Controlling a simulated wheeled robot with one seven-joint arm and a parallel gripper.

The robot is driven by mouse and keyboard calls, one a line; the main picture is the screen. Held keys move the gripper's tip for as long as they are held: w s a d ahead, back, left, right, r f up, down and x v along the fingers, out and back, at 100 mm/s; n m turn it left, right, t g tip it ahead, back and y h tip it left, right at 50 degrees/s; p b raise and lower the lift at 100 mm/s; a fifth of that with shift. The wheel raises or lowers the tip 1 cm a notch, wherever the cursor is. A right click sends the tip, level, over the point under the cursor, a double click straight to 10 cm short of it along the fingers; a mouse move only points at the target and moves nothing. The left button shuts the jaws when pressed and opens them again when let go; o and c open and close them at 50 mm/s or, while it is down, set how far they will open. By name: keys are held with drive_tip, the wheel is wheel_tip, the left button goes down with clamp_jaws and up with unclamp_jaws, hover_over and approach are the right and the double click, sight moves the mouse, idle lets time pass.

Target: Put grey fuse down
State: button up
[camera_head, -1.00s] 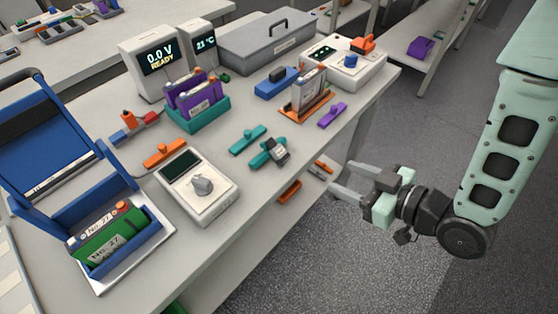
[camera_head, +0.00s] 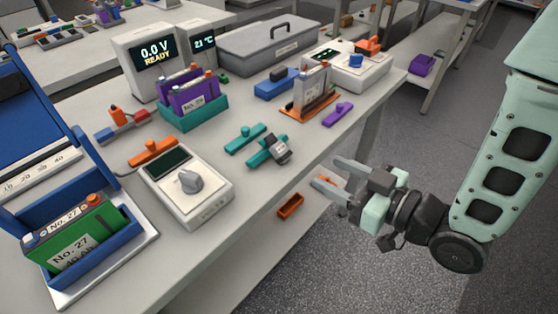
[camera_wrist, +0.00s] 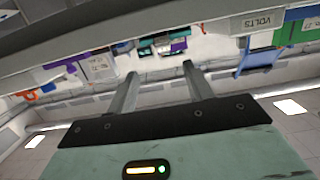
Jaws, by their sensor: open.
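A small grey block with a pale label, which looks like the grey fuse (camera_head: 276,149), sits on a teal holder (camera_head: 259,155) near the front edge of the workbench. Its exact seating is too small to tell. My gripper (camera_head: 332,179) is open and empty, out past the bench's front edge, to the right of the fuse and apart from it. In the wrist view my gripper (camera_wrist: 159,72) shows two parted fingers with nothing between them.
The workbench (camera_head: 236,240) carries a dial meter (camera_head: 190,183), a teal bin with purple packs (camera_head: 192,121), a blue stand with a green No. 27 pack (camera_head: 75,240) and a grey toolbox (camera_head: 268,48). An orange tray (camera_head: 290,206) lies lower down. Open floor lies right of the bench.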

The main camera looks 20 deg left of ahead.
sight(282, 149)
drive_tip(key=b+x, duration=0.3)
drive_tip(key=x, duration=0.3)
drive_tip(key=shift+w+a+r, duration=0.1)
drive_tip(key=shift+a, duration=0.15)
drive_tip(key=x, duration=0.4)
drive_tip(key=shift+a+r+p, duration=0.1)
drive_tip(key=shift+r+p, duration=0.2)
drive_tip(key=shift+p, duration=0.05)
drive_tip(key=shift+a+f, duration=0.15)
drive_tip(key=shift+a, duration=0.4)
clamp_jaws()
